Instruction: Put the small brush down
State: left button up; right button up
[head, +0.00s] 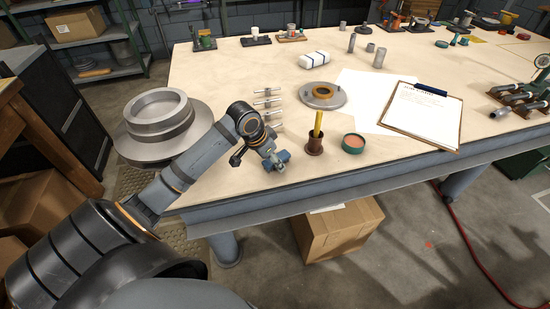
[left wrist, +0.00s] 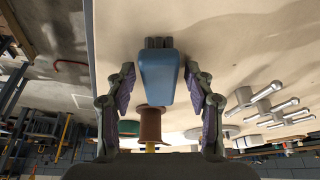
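A small blue piece with grey tufts at one end, which looks like the small brush (left wrist: 158,75), lies between the fingers of my left gripper (left wrist: 158,100). A narrow gap shows between it and each finger pad, so the gripper looks open around it. In the head view, the blue piece (head: 283,156) is at the table's front edge, low over or on the top, beside my left gripper (head: 272,158). I cannot tell whether it rests fully on the table. My right gripper is not in view.
Several metal pins (head: 268,102) and a flanged disc (head: 322,97) lie behind. A clipboard (head: 421,114) lies to the right.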

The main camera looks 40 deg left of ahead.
pick_arm(q)
jog(key=shift+r, duration=0.1)
jog(key=shift+r, duration=0.3)
jog(key=p+v, duration=0.2)
jog(key=v, duration=0.9)
jog(key=shift+w+d+r, duration=0.15)
jog(key=shift+w+r, duration=0.05)
jog(key=shift+r, duration=0.05)
